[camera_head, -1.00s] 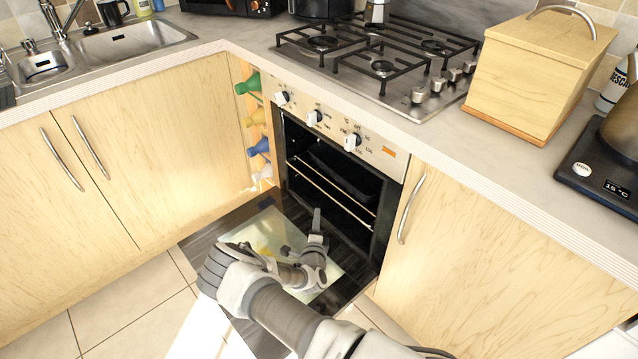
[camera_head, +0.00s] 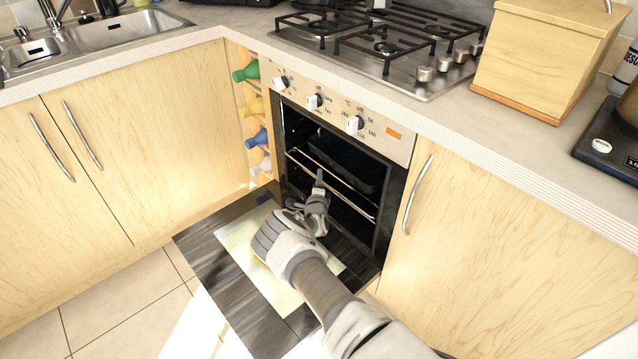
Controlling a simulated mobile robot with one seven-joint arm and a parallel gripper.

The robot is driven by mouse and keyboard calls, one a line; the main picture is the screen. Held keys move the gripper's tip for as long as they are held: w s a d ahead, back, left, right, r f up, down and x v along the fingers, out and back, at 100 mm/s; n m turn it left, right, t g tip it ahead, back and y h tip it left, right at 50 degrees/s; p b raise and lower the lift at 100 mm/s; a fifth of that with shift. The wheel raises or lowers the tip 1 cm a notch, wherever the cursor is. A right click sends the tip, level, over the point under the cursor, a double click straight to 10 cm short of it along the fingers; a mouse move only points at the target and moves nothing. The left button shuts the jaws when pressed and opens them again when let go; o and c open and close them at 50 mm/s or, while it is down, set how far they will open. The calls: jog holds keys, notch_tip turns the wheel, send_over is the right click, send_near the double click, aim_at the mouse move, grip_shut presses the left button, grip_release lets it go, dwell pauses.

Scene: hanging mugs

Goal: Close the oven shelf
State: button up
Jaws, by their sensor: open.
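The oven (camera_head: 395,215) stands open under the hob. Its dark door (camera_head: 210,250), with a pale glass panel, is folded down flat in front. A metal wire shelf (camera_head: 348,197) spans the opening, its front rail crossing near the mouth of the oven. A dark tray (camera_head: 350,165) shows inside, above or behind the rail. My gripper (camera_head: 312,196) is open, above the lowered door and close in front of the shelf rail. One upright finger overlaps the rail in the picture; I cannot tell whether it touches. My arm hides part of the door.
Bottles (camera_head: 255,105) lie in a narrow rack left of the oven. A cabinet with a curved handle (camera_head: 418,195) is on the right. Control knobs (camera_head: 315,102) stick out above the opening. Tiled floor (camera_head: 120,305) is free at the lower left.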

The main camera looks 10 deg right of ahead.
jog(key=shift+w+d, duration=0.1)
jog(key=shift+w, duration=0.4)
grip_shut()
dwell(1.2)
